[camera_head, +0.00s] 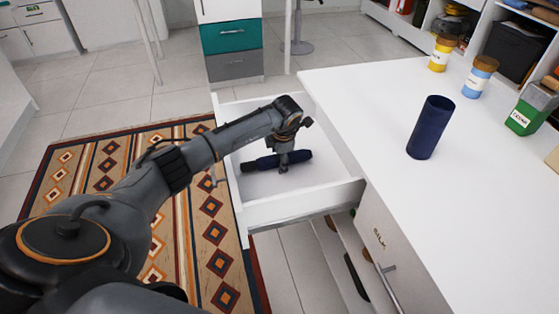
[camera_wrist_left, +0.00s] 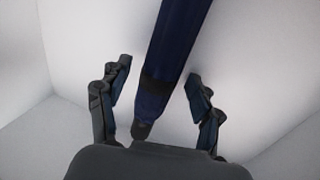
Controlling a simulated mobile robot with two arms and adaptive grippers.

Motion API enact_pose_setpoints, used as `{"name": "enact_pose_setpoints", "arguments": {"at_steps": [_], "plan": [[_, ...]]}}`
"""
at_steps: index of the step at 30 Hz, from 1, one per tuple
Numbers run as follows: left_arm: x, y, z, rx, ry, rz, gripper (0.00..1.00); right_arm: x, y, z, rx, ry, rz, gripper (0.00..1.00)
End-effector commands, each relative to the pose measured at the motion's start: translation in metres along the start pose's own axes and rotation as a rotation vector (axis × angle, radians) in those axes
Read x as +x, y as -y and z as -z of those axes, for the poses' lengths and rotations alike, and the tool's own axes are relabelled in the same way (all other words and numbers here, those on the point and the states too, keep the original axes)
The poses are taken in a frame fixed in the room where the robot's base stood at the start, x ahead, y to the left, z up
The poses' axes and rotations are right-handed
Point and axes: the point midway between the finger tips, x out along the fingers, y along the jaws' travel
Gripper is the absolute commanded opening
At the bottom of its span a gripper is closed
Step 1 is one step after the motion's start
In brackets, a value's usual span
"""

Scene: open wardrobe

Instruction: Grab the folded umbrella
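The folded umbrella (camera_head: 260,163) is dark blue with a dark band and lies in the open white drawer (camera_head: 322,190). In the left wrist view the umbrella (camera_wrist_left: 172,55) runs from the top edge down between the fingers. My left gripper (camera_head: 283,166) reaches down into the drawer at the umbrella. In the left wrist view the left gripper (camera_wrist_left: 158,92) is open, with one finger on each side of the umbrella and a visible gap to each. The wrist and gripper hide part of the umbrella in the head view. My right gripper is not in view.
A white counter (camera_head: 450,220) right of the drawer carries a dark blue cylinder (camera_head: 431,127), a yellow jar (camera_head: 441,53), a blue jar (camera_head: 480,77) and a green container (camera_head: 525,115). A patterned rug (camera_head: 90,165) lies left of the drawer.

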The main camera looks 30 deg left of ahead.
Motion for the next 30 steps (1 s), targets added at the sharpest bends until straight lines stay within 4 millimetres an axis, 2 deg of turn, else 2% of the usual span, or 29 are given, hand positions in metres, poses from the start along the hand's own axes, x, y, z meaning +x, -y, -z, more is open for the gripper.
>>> {"name": "enact_pose_setpoints", "arguments": {"at_steps": [1,6,9,15,19,29,30], "plan": [[0.000,0.000,0.000,0.000,0.000,0.000,0.51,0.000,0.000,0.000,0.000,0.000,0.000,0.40],[0.000,0.000,0.000,0.000,-0.001,0.000,0.17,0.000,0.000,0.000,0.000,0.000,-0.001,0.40],[-0.001,-0.001,0.000,0.000,0.000,-0.001,0.00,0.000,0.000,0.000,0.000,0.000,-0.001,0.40],[-0.001,-0.001,0.000,-0.001,0.000,-0.001,0.00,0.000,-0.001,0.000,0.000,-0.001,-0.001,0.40],[-0.012,-0.004,0.000,-0.001,0.000,-0.003,0.00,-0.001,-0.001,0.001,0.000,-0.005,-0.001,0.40],[-0.075,-0.021,0.000,-0.001,0.002,-0.004,0.00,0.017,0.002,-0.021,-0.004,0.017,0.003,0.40],[-0.080,-0.022,0.000,-0.001,0.001,-0.003,0.00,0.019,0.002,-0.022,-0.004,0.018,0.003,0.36]]}}
